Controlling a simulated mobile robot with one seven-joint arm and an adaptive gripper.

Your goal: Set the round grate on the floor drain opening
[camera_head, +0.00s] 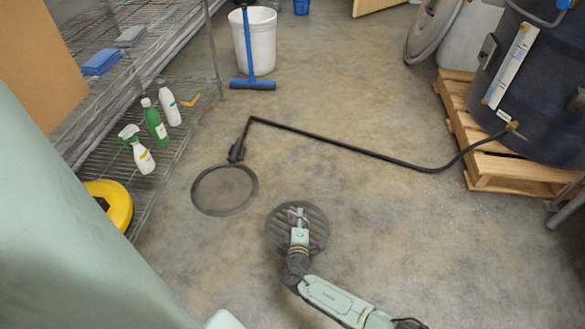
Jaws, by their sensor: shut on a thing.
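The round grate (316,222) is a dark slotted disc in the lower middle of the head view. My gripper (298,215) is over the grate and shut on it; the fingertips are small and partly merge with the grate. I cannot tell how high the grate is above the floor. The floor drain opening (224,190) is a dark-rimmed circle to the left of the grate and a little farther back. The grate appears beside the opening, with a narrow strip of floor between them in the picture.
A black hose (340,145) runs across the floor to the dark tank (535,90) on a wooden pallet (490,175); its end fitting (237,150) lies just behind the opening. A wire shelf (165,150) with bottles stands left. A white bucket (255,40) and blue squeegee (252,85) stand behind.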

